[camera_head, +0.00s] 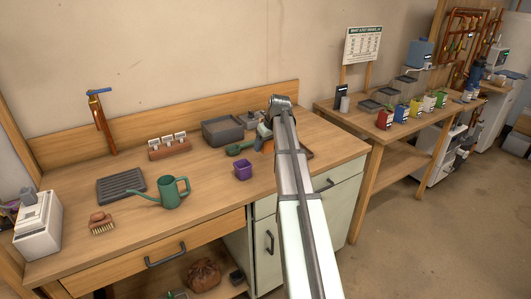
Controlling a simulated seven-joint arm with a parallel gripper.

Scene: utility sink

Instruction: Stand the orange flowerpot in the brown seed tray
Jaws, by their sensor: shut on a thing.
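The orange flowerpot (268,147) shows as a small patch of orange just left of my arm, at the right part of the workbench. My gripper (264,132) is at its top, small and partly hidden by my arm, and is shut on the flowerpot. The brown seed tray (308,154) shows only as a dark brown edge just right of my arm; my arm hides most of it. I cannot tell whether the pot is over the tray or touches anything below.
Left of the pot are a green scoop (239,149), a purple pot (243,170) and a grey bin (222,130). A green watering can (171,192), a ribbed dark tray (121,183) and a brush (100,222) are farther left. The front right bench top is clear.

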